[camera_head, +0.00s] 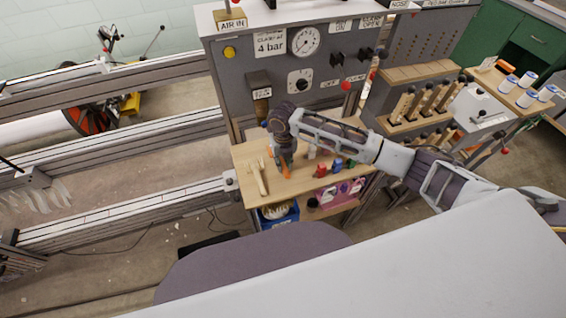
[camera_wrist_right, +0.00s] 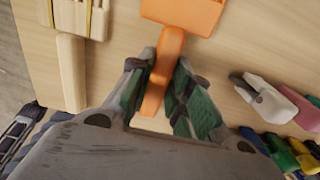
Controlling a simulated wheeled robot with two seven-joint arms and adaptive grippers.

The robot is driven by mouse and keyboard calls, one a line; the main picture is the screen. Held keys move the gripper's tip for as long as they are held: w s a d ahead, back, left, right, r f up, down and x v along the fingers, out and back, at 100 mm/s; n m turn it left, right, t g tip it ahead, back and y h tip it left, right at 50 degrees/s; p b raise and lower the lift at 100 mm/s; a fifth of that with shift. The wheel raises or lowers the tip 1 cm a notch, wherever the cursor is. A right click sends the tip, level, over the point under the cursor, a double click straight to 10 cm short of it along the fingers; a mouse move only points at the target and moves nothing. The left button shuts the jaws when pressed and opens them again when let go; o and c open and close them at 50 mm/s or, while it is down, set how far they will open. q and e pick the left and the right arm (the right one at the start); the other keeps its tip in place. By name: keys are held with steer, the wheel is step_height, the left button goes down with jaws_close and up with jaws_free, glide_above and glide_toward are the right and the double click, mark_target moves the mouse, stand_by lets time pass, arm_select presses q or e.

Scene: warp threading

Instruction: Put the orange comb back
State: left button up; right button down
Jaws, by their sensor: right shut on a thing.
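The orange comb (camera_wrist_right: 171,55) is between the fingers of my right gripper (camera_wrist_right: 158,90) in the right wrist view. The fingers are shut on its narrow handle, and its wide head points away from the gripper, partly cut off by the top edge. In the head view the right gripper (camera_head: 286,168) is low over the wooden shelf (camera_head: 241,158), and a bit of the orange comb (camera_head: 286,171) shows at its tips. Whether the comb touches the shelf I cannot tell. My left gripper is not in view.
A pale wooden comb (camera_wrist_right: 70,60) lies left of the orange one. Several coloured-handled tools (camera_wrist_right: 282,150) lie to the right. A grey panel with gauges (camera_head: 262,78) stands behind the shelf. A blue bin (camera_head: 279,215) sits below.

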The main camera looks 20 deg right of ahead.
mark_target(283, 163)
steer(key=shift+f, duration=0.3)
steer(key=shift+f, duration=0.1)
steer(key=c, duration=1.3)
jaws_free()
steer(key=shift+r, duration=3.85)
